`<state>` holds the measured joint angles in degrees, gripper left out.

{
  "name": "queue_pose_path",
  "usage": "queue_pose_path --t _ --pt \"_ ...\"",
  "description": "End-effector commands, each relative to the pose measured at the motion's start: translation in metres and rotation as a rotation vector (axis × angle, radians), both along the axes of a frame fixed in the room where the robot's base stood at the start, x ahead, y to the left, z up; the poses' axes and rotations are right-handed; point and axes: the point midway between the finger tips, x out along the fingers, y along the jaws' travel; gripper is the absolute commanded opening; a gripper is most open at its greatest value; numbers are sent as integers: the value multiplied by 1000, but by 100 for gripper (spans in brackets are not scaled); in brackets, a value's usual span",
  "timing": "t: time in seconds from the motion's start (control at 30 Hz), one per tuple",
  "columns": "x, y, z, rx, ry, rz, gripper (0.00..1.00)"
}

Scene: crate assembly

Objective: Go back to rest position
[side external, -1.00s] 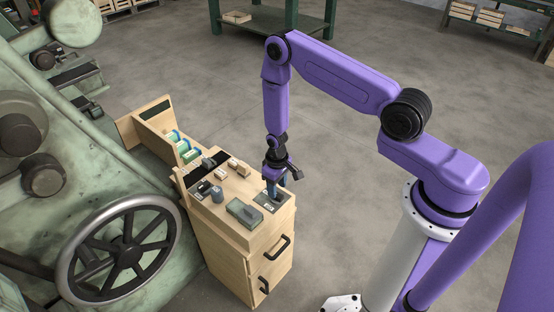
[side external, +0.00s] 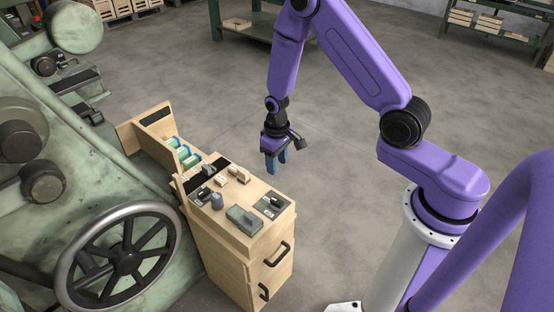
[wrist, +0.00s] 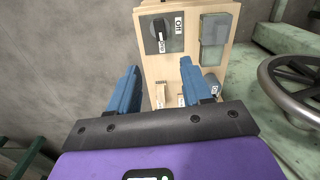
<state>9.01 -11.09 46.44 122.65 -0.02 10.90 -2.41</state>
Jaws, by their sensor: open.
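My gripper (side external: 276,163) hangs in the air above and beyond the far right edge of the wooden cabinet (side external: 230,262) in the side view. Its blue fingers are apart with nothing between them. In the wrist view the gripper (wrist: 158,85) is also open and empty, with the cabinet top (wrist: 187,75) beyond the fingertips. A black rotary switch (side external: 271,202) on a grey plate sits at the cabinet's right corner, clear of the fingers. The same switch (wrist: 160,32) shows in the wrist view beside a printed label.
A grey-green box (side external: 244,219) and small wooden blocks (side external: 238,174) stand on the cabinet. A green machine with a handwheel (side external: 66,262) is close on the left. A green table (side external: 262,30) stands at the back. The floor right of the cabinet is clear.

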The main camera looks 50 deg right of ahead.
Motion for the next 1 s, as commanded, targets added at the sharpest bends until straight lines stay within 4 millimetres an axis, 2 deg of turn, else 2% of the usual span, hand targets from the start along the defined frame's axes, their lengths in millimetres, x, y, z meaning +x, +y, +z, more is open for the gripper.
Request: queue_pose_path --t 0.47,0.57,0.77,1.0 --pt "0 1 6 0 0 4 49" --pt "-1 6 13 0 -3 28 49" --pt "-12 32 49 1 -10 149 49" --pt "-45 64 98 3 -15 325 49"
